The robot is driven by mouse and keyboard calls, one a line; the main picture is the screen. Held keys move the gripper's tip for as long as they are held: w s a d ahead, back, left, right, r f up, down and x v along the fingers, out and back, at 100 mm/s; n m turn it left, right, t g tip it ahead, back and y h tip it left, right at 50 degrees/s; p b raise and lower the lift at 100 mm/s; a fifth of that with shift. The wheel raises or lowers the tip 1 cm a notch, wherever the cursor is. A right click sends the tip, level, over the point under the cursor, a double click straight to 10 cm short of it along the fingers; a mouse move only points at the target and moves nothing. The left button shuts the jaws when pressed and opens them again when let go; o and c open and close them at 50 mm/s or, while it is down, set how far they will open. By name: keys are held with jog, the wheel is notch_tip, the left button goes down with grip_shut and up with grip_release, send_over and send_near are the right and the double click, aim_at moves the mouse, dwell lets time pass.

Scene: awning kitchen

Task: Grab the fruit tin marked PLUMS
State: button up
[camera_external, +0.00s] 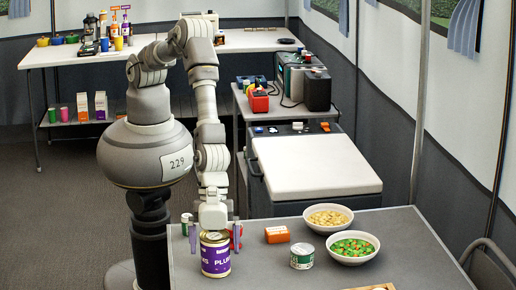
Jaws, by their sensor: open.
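The fruit tin marked PLUMS (215,261) stands upright on the grey table near its left edge. It has a purple label, with white lettering partly readable as "PLU". My gripper (214,238) points straight down over the tin, with its fingers spread to either side of the tin's top. The gripper is open. The gripper body hides part of the tin's top, and I cannot tell whether a finger touches the tin.
Close by on the grey table (390,225) are a small green-and-white can (302,256), an orange box (277,235), a bowl of pale pieces (328,217) and a bowl of green and red pieces (352,247). A white-lidded chest (315,165) stands behind.

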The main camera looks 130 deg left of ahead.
jog(key=c, duration=1.3)
jog(key=shift+r, duration=0.1)
